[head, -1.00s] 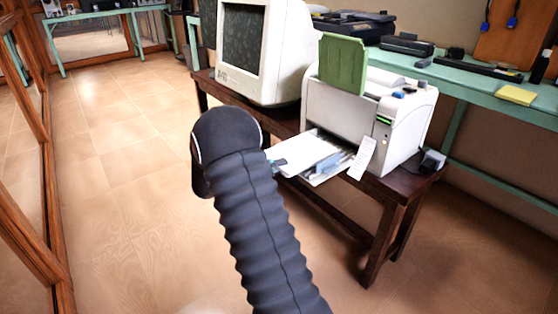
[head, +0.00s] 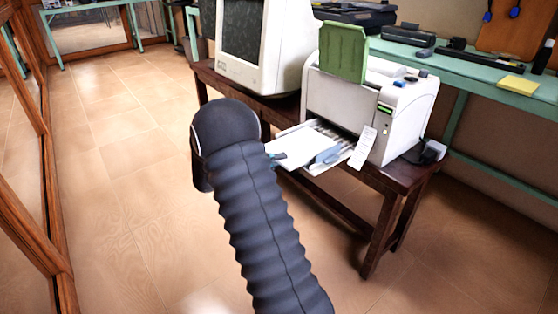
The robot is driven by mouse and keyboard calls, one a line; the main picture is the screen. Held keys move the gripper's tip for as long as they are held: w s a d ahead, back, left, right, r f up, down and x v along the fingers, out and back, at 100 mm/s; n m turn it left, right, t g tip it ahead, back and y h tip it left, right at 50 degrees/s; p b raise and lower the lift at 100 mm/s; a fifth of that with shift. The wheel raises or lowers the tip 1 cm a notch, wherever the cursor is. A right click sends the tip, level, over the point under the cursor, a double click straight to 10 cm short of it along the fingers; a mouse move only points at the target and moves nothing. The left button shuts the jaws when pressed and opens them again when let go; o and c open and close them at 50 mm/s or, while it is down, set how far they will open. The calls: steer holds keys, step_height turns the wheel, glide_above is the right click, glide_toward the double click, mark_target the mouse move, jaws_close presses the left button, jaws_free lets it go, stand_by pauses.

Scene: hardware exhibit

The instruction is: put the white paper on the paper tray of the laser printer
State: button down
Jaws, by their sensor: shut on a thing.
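The white laser printer (head: 350,112) stands on a dark wooden table, with a green panel upright at its top. Its paper tray (head: 342,158) sticks out of the front, low and toward the left, with a blue-grey guide on it. The white paper (head: 298,139) lies flat at the tray's outer end, over or on it; I cannot tell whether it touches. My gripper (head: 279,156) shows only as a small dark tip at the paper's left edge, shut on the paper. My dark ribbed arm hides the rest of it.
A white tag (head: 363,147) hangs at the printer's front. A CRT monitor (head: 262,45) stands left of the printer on the dark wooden table (head: 385,182). A green bench (head: 480,75) with devices runs behind. The tiled floor at left is clear.

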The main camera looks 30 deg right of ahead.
steer(key=shift+f+b, duration=0.3)
steer(key=shift+f, duration=0.1)
steer(key=c, duration=1.1)
jaws_free()
steer(key=shift+c, duration=0.2)
steer(key=shift+a, duration=0.1)
steer(key=v, duration=1.2)
